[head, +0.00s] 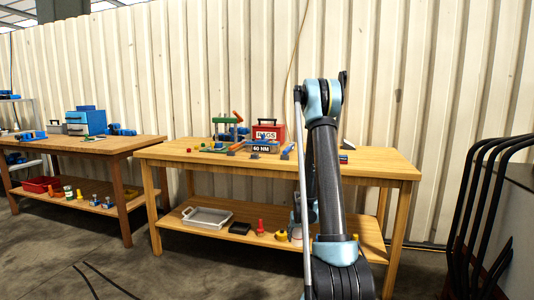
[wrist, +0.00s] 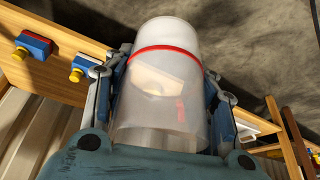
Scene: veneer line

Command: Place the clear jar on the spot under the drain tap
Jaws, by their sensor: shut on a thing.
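The clear jar (wrist: 160,95), a cloudy see-through cylinder with a red band, fills the middle of the wrist view. My gripper (wrist: 163,72) is shut on it, with one finger on each side. Something pale shows through its wall; I cannot tell whether it is inside or behind. In the head view my gripper (head: 304,208) is largely hidden behind my arm, near the front of the right bench. A whitish shape (head: 296,234) below it may be the jar. I cannot make out the drain tap or the spot under it in either view.
The right wooden bench (head: 375,162) carries a red box (head: 268,133), a green and blue stand (head: 228,128) and small parts. Its lower shelf holds a grey tray (head: 206,218) and bottles. Another bench (head: 120,146) stands left. Black curved bars (head: 470,210) stand at the right.

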